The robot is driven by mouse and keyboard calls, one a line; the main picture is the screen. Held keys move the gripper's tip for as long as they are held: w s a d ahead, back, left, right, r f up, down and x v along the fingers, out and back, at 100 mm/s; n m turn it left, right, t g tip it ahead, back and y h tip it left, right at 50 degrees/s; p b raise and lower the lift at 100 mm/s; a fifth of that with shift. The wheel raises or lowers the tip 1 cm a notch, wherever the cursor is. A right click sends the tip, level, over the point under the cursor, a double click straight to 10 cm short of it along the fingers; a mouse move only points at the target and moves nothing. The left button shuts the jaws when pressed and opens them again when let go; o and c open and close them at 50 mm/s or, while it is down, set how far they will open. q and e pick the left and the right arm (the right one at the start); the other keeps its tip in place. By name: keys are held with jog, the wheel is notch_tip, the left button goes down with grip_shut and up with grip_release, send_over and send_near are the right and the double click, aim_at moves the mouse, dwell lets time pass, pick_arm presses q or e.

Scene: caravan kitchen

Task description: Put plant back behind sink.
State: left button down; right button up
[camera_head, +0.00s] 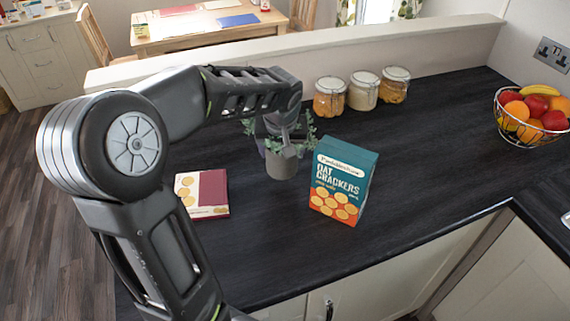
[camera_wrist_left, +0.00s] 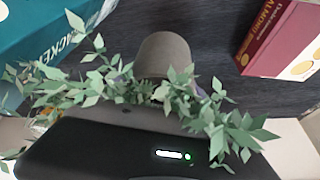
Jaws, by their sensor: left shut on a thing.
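The potted plant, a grey pot (camera_head: 283,163) with trailing green leaves, is on or just above the dark worktop in the head view. My left gripper (camera_head: 287,140) reaches it from above and is shut on it; its fingers are mostly hidden among the leaves. In the left wrist view the pot (camera_wrist_left: 163,55) and leaves (camera_wrist_left: 185,95) show close to the gripper body. I cannot tell whether the pot touches the worktop. The sink is not clearly visible; only a small pale edge (camera_head: 566,219) shows at the far right. My right gripper is not in view.
A cracker box (camera_head: 342,182) stands close right of the plant. A red and cream box (camera_head: 203,194) lies to the left. A wire fruit bowl (camera_head: 533,117) stands far right. The worktop (camera_head: 440,150) between is clear.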

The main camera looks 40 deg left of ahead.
aim_at(281, 154)
pick_arm(q)
jog(key=shift+w+f, duration=0.1)
jog(key=shift+f, duration=0.65)
jog(key=shift+f, duration=1.85)
jog(key=shift+f, duration=0.2)
jog(key=shift+c, duration=0.8)
grip_release()
jog(key=shift+r, duration=0.1)
jog(key=shift+r+p, duration=0.2)
jog(key=shift+p, duration=0.15)
jog(key=b+v, duration=0.1)
jog(key=v, duration=1.1)
jog(key=shift+f, duration=0.1)
